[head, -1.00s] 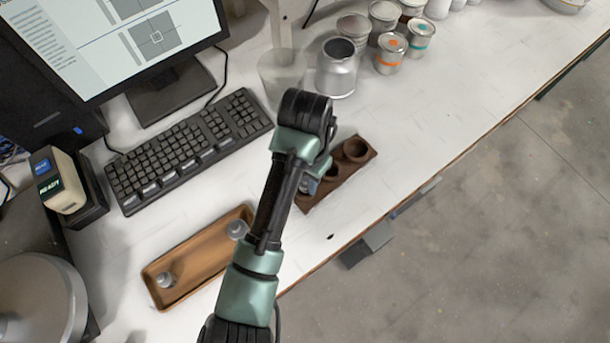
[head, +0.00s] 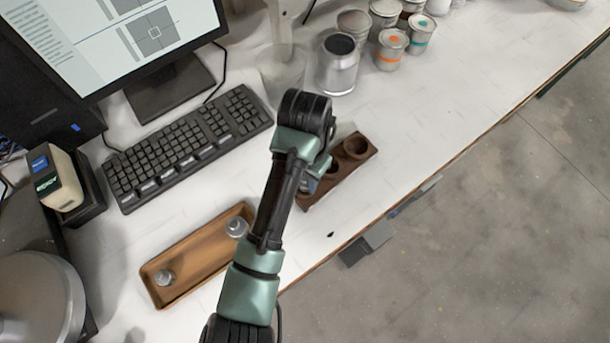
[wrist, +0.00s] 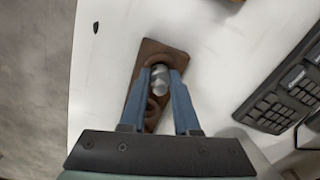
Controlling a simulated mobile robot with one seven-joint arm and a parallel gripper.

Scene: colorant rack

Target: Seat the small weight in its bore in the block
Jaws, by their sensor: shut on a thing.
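The dark brown block (head: 366,160) lies on the table, partly hidden behind my arm in the head view. A large round bore shows at its far end, with a smaller one beside it. In the wrist view the block (wrist: 172,50) lies under my gripper (wrist: 160,76). The blue fingers are shut on a silver weight (wrist: 160,80), near one end of the block. I cannot tell whether the weight is above a bore or partly in it. Two other grey weights, one at the left end (head: 165,277) and one at the right end (head: 236,228), stand in the wooden tray.
The wooden tray (head: 200,262) lies left of my arm. A keyboard (head: 185,148) and monitor are behind it. A clear beaker (head: 281,72), a metal can (head: 338,65) and several paint tins stand behind the block. The table's front edge runs close to the block.

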